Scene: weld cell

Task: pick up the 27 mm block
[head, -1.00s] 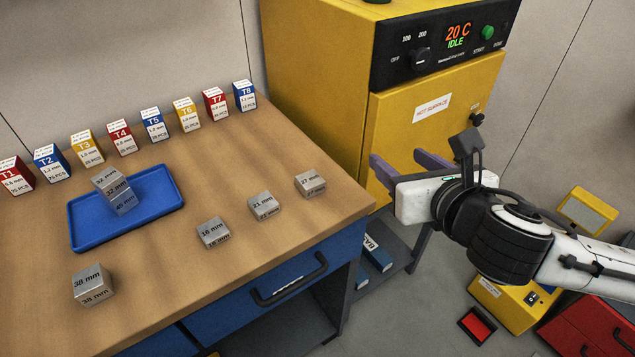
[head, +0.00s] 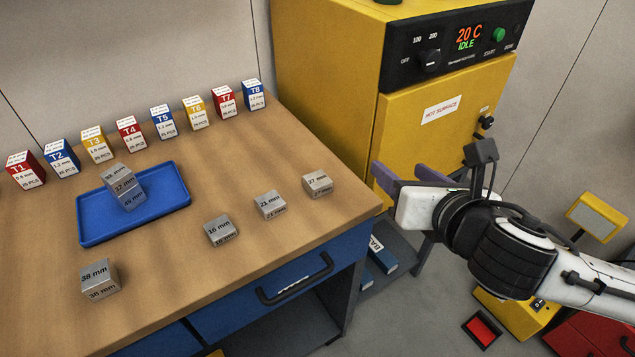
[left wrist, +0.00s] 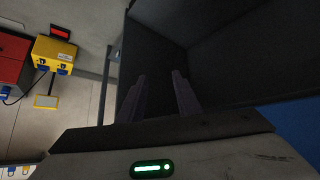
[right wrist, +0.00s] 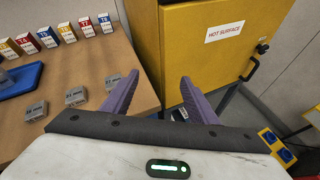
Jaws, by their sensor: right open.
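The 27 mm block (head: 317,183) is a small grey metal cube on the wooden bench near its right edge. It also shows in the right wrist view (right wrist: 112,83), just left of one finger. My right gripper (head: 402,176) is open and empty, off the bench's right edge and right of the block, in front of the yellow oven. Its two purple fingers show apart in the right wrist view (right wrist: 158,92). My left gripper (left wrist: 160,90) shows only in its own wrist view, with its dark fingers apart and nothing visible between them, facing a dark space.
The 21 mm block (head: 270,204), 16 mm block (head: 221,231) and 38 mm block (head: 100,280) stand on the bench. A blue tray (head: 165,205) holds stacked blocks. Several labelled boxes (head: 163,122) line the back. The yellow oven (head: 430,140) stands beyond the bench's right edge.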

